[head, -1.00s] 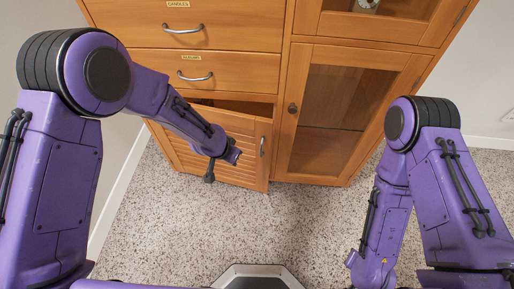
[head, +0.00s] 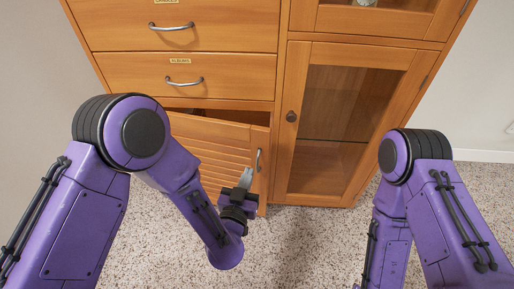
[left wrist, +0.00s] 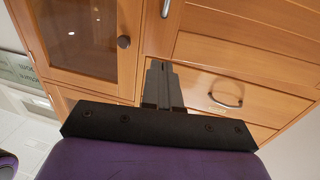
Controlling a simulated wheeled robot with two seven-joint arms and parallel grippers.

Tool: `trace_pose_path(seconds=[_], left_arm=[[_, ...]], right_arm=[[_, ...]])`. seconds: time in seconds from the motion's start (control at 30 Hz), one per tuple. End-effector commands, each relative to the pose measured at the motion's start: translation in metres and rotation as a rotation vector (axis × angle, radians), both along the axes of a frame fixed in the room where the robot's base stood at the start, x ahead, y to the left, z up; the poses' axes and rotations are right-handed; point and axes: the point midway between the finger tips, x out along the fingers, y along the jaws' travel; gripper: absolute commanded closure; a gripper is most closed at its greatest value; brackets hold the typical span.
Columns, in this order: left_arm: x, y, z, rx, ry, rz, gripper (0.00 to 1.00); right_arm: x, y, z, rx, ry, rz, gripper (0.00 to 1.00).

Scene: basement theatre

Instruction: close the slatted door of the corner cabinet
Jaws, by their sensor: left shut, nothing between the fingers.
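The slatted door (head: 210,133) is the low left door of the wooden cabinet (head: 285,75). It stands ajar, with a dark gap along its top and its metal handle (head: 259,160) near its right edge. My left gripper (head: 246,177) is shut and empty, in front of the door's lower right part, just left of and below the handle. Whether it touches the door cannot be told. In the left wrist view its shut fingers (left wrist: 160,78) point toward the cabinet front. My right gripper is out of view; only its arm shows at the right.
Drawers (head: 190,75) with metal handles are above the slatted door. A closed glass door (head: 335,110) with a dark round knob (head: 291,117) is to its right. Speckled floor (head: 310,250) lies clear in front of the cabinet.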

Motion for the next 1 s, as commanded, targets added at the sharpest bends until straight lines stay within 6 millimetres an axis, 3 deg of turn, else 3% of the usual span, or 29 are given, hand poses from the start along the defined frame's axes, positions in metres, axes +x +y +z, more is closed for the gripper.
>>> trace_pose_path(seconds=[0.3,0.5,1.0], left_arm=[[0.069,-0.016,-0.001,-0.004,0.001,0.004,1.00],[0.099,-0.024,-0.001,-0.002,0.000,0.002,1.00],[0.111,-0.026,-0.001,-0.001,0.001,0.002,1.00]], right_arm=[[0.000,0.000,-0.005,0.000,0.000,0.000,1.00],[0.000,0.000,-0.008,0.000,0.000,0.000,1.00],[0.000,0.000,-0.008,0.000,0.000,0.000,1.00]])
